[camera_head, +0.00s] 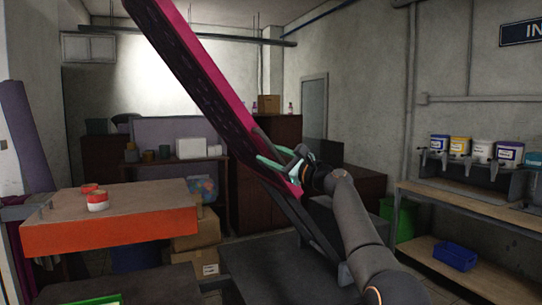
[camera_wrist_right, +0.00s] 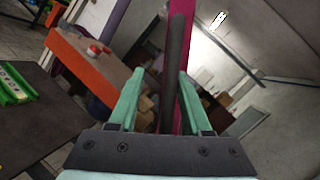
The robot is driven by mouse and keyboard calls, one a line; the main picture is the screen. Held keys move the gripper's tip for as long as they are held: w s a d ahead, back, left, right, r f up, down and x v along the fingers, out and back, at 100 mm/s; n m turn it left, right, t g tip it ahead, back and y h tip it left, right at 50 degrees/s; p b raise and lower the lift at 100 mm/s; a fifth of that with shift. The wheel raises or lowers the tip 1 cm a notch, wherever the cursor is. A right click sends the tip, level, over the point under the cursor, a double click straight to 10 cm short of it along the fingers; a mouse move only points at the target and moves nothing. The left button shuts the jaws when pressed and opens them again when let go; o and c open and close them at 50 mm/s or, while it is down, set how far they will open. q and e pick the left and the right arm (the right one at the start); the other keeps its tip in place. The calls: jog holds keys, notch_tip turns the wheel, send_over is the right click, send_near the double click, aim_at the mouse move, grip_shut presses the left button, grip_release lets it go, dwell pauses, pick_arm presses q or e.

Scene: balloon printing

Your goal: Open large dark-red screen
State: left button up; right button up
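The large dark-red screen (camera_head: 215,95) shows as a tilted panel with a bright magenta edge and a dark, patterned face. It rises steeply to the upper left from a dark hinged support (camera_head: 312,232). My right gripper (camera_head: 268,157) is at the lower part of the screen, with its teal fingers spread. In the right wrist view, a dark bar (camera_wrist_right: 175,60) and the screen's magenta edge (camera_wrist_right: 193,50) lie between the open fingers (camera_wrist_right: 161,75). The bar is nearer the right-hand finger; I cannot tell if they touch. My left gripper is not in view.
An orange-fronted table (camera_head: 110,235) with small red-and-white tubs (camera_head: 97,201) stands left. A dark flat surface (camera_head: 270,275) lies below the screen. Shelving (camera_head: 470,205) with several paint containers (camera_head: 460,146) and a blue bin (camera_head: 455,256) stands right. Cardboard boxes (camera_head: 196,232) sit behind.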

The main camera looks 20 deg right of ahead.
dwell(0.3)
jog(key=b+v, duration=0.6)
jog(key=v, duration=0.6)
jog(key=shift+s+d, duration=0.2)
jog(key=shift+d, duration=0.05)
dwell(0.3)
